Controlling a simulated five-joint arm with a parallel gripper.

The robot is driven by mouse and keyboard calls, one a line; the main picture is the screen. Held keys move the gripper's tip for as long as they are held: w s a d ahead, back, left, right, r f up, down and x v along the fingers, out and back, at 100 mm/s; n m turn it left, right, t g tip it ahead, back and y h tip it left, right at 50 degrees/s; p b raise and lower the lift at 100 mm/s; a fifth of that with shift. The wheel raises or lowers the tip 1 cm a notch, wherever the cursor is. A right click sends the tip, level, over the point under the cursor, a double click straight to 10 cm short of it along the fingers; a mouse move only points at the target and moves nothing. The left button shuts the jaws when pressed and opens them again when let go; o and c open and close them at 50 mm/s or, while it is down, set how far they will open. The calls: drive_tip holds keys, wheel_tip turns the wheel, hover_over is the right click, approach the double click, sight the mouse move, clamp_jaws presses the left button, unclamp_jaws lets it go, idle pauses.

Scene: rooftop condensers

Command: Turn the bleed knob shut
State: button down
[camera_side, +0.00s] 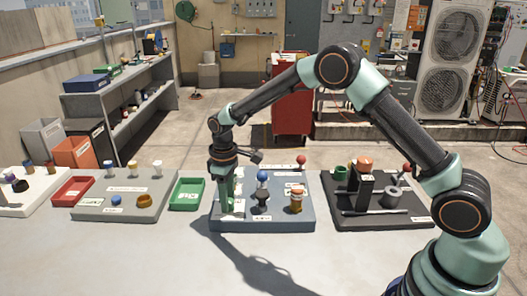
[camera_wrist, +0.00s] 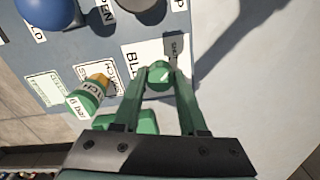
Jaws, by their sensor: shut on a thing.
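The bleed knob (camera_wrist: 160,71) is small, round and green, with a pale mark on top. It sits on a white plate whose partly hidden lettering begins "BL". My gripper (camera_wrist: 160,78) has its two green fingers closed around the knob, one on each side. In the side view my gripper (camera_side: 226,204) points straight down at the left part of the blue-grey board (camera_side: 270,224). The knob is hidden there behind the fingers. A grey strip (camera_wrist: 174,48) with unreadable writing lies beside the knob.
A green tray (camera_side: 186,195) lies left; a dark board (camera_side: 385,219) lies right.

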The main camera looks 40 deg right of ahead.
drive_tip(key=shift+n, duration=0.6)
drive_tip(key=shift+c, duration=2.2)
unclamp_jaws()
wheel_tip(320, 180, up, 12)
drive_tip(key=shift+r, duration=0.1)
